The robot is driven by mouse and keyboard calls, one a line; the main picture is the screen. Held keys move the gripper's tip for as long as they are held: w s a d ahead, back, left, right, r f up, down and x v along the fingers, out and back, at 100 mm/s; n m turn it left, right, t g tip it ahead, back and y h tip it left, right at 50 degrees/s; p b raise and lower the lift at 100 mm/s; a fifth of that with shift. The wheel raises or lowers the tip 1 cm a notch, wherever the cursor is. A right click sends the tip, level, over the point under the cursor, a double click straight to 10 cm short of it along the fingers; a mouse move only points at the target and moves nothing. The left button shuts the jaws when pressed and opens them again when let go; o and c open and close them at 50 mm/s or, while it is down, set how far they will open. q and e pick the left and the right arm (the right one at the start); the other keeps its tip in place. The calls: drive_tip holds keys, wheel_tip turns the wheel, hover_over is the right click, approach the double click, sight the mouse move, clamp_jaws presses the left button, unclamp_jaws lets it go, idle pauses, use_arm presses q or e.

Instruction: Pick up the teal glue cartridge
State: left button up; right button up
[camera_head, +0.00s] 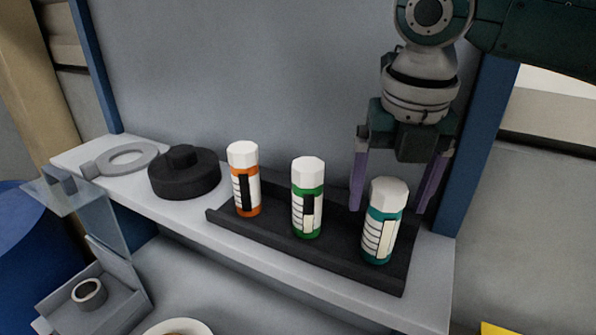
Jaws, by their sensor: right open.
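The teal glue cartridge (381,222) stands upright at the right end of a black tray (258,234) on the shelf. No contact shows. My left gripper is not in view.
A green cartridge (307,200) and an orange cartridge (245,181) stand to the left in the same tray. A black round part (184,175) and a grey ring (126,158) lie further left on the shelf. A blue post (487,140) stands close to the right.

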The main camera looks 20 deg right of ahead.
drive_tip(key=f, duration=0.3)
drive_tip(key=shift+w+f, duration=0.1)
drive_tip(key=shift+w, duration=0.1)
drive_tip(key=shift+c, duration=0.3)
clamp_jaws()
